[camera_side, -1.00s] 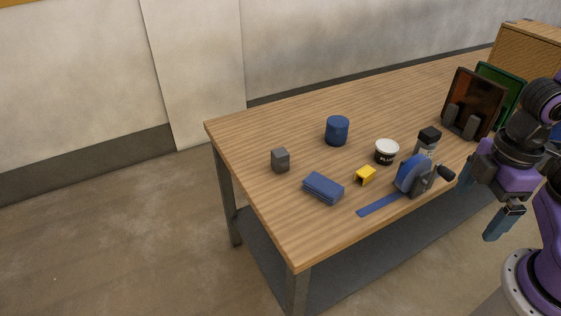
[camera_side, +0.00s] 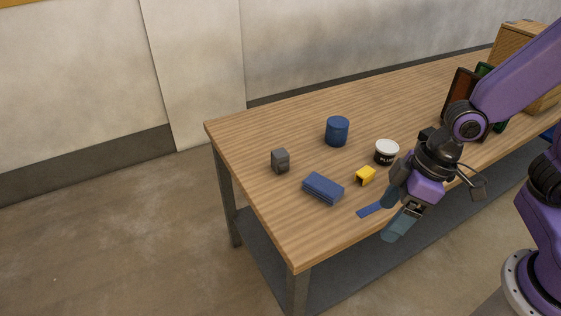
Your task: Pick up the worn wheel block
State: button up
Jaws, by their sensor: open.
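I cannot tell for sure which thing is the worn wheel block. A small grey block (camera_side: 280,160) stands upright near the left end of the table, apart from the rest. My gripper (camera_side: 387,218) is open and empty at the table's front edge, close to this strip and pointing down and left.
A blue cylinder (camera_side: 337,131), a folded blue cloth-like piece (camera_side: 323,188) and a white-lidded tub (camera_side: 386,152) stand on the wooden table (camera_side: 255,130). Upright panels (camera_side: 457,92) and a wooden box (camera_side: 512,46) are at the far right. The table's left end is mostly clear.

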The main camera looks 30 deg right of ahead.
jog(key=w+a+f+m+t, duration=0.2)
jog(key=w+a+f, duration=0.15)
jog(key=w, duration=0.25)
jog(key=m+t+h, duration=0.4)
jog(key=m+t, duration=0.4)
jog(key=t, duration=0.2)
send_near(282, 154)
jog(key=x, duration=0.4)
jog(key=shift+w+f, duration=0.1)
jog(key=shift+f, duration=0.35)
jog(key=shift+r+x, duration=0.15)
jog(key=shift+x, duration=1.45)
jog(key=shift+r+x, duration=0.15)
jog(key=shift+x, duration=1.45)
jog(key=shift+w, duration=0.1)
jog(key=c, duration=1.1)
